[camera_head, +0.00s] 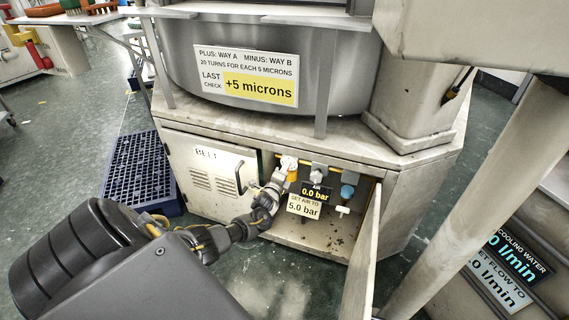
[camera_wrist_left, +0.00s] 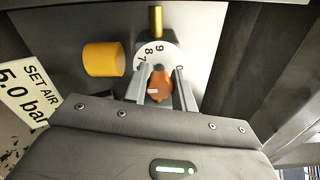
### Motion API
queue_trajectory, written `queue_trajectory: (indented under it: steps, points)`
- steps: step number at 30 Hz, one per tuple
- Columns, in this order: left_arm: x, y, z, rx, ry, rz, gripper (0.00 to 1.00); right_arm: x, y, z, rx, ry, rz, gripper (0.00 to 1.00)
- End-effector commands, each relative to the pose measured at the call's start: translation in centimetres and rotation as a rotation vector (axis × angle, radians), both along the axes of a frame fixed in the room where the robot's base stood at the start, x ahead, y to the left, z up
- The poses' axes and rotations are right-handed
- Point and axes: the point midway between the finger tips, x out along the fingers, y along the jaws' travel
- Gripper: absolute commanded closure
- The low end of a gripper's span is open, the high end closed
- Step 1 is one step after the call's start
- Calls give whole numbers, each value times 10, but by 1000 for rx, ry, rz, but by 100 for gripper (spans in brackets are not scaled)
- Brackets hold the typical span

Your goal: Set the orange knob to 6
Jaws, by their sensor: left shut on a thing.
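The orange knob (camera_wrist_left: 158,88) sits on a white dial (camera_wrist_left: 158,55) with black digits around it. My left gripper (camera_wrist_left: 160,90) is shut on the knob, one grey finger on each side. A brass pin (camera_wrist_left: 155,18) stands just above the dial, closest to the digit 9; 8 and 7 show to its left and a 0 at the right. The lower digits are hidden behind the fingers. In the head view my left gripper (camera_head: 279,177) reaches into the open cabinet, and I cannot make out the knob there. My right gripper is not in view.
A yellow cylinder (camera_wrist_left: 103,60) stands close left of the dial. A "SET AIR TO 5.0 bar" sign (camera_head: 304,206) hangs below a display (camera_head: 315,191) reading 0.0 bar. A blue knob (camera_head: 347,191) is farther right. The open cabinet door (camera_head: 365,250) bounds the right side.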

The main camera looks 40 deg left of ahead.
Motion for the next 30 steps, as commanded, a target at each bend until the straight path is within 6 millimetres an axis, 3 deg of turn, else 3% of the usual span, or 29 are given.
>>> queue_trajectory:
  steps: [16,17,21,30]
  points:
    - [1,-1,0,21,9,-3,96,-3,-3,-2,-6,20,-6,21]
    - [1,-1,0,21,9,-3,71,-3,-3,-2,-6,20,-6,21]
    - [0,-1,0,21,9,-2,53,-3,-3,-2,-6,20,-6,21]
    - [-1,0,0,21,9,0,52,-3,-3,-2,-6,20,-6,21]
